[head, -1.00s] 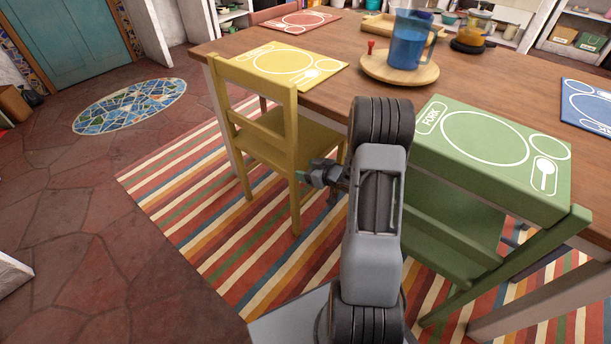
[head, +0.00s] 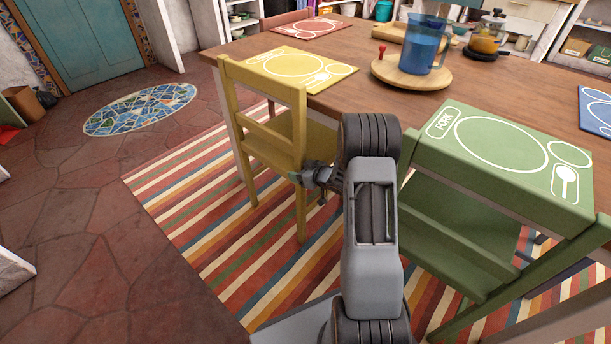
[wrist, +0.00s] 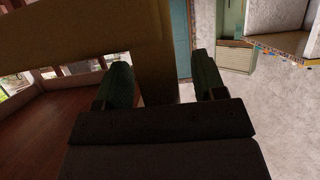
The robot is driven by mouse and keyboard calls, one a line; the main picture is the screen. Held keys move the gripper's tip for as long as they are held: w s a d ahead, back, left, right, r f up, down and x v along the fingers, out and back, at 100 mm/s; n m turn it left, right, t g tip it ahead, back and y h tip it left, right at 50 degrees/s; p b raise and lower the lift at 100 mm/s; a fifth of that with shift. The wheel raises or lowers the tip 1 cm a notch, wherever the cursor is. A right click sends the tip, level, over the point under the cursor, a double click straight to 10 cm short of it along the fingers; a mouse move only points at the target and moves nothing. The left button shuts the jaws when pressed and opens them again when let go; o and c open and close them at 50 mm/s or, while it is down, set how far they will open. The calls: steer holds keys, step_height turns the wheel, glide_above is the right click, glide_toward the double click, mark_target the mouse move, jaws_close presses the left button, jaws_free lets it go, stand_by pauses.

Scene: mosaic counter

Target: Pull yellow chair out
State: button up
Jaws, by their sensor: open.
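The yellow chair (head: 268,92) stands at the near left side of the wooden table (head: 440,92), its back toward the open floor and its seat partly under the tabletop. My gripper (head: 293,178) is at its right rear post, around seat height. In the wrist view, the dark green fingers of my gripper (wrist: 160,70) are apart, with the yellow chair's post (wrist: 157,75) showing between them. Whether either finger touches the post cannot be told. My arm hides part of the seat and the legs beyond.
A green chair (head: 455,245) stands close on the right of my arm. A striped rug (head: 195,205) lies under the chairs. The stone floor (head: 90,240) on the left is clear, with a flat mosaic oval (head: 140,108). A blue pitcher (head: 422,45) stands on a round board.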

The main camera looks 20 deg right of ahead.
steer(key=shift+w+a, duration=0.15)
steer(key=shift+w, duration=0.1)
steer(key=shift+f, duration=0.1)
jaws_close()
stand_by(0.5)
stand_by(0.3)
